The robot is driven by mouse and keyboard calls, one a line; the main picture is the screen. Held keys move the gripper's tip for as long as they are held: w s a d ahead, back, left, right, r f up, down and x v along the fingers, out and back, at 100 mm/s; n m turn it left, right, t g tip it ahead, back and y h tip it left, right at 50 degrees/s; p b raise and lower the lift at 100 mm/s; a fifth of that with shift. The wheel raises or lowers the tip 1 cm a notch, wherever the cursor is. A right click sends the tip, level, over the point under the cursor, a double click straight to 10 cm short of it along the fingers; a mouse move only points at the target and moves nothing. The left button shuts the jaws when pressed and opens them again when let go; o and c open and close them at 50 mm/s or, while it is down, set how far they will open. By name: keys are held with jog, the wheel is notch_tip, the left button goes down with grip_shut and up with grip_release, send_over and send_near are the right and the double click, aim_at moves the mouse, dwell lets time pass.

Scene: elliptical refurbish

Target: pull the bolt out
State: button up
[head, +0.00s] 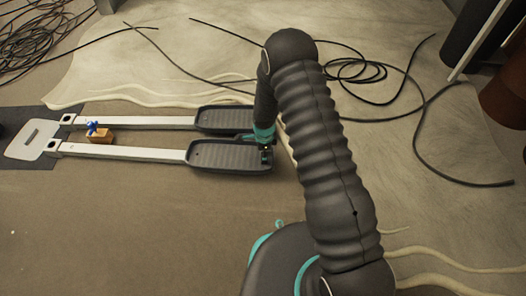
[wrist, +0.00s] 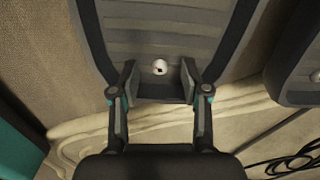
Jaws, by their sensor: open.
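The bolt (wrist: 160,66) shows in the wrist view as a small shiny metal head set in the near end of a dark ribbed foot pedal (wrist: 137,27). My gripper (wrist: 159,78) is open, with one finger on each side of the bolt and a gap to it on both sides. Its fingers are empty. In the head view my gripper (head: 265,153) points down at the right end of the front pedal (head: 225,155). The bolt cannot be made out in the head view. Whether the fingertips touch the pedal, I cannot tell.
A second pedal (head: 225,119) lies behind the front one, both on pale rails (head: 125,153). A small wooden block (head: 101,137) with a blue item (head: 92,127) sits between the rails. Black cables (head: 365,72) lie on the floor behind. The floor in front of the rails is clear.

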grip_shut()
jog(key=shift+r+p, duration=0.85)
jog(key=shift+r, duration=0.7)
dwell(0.3)
jog(key=shift+r+p, duration=0.85)
jog(key=shift+r, duration=1.05)
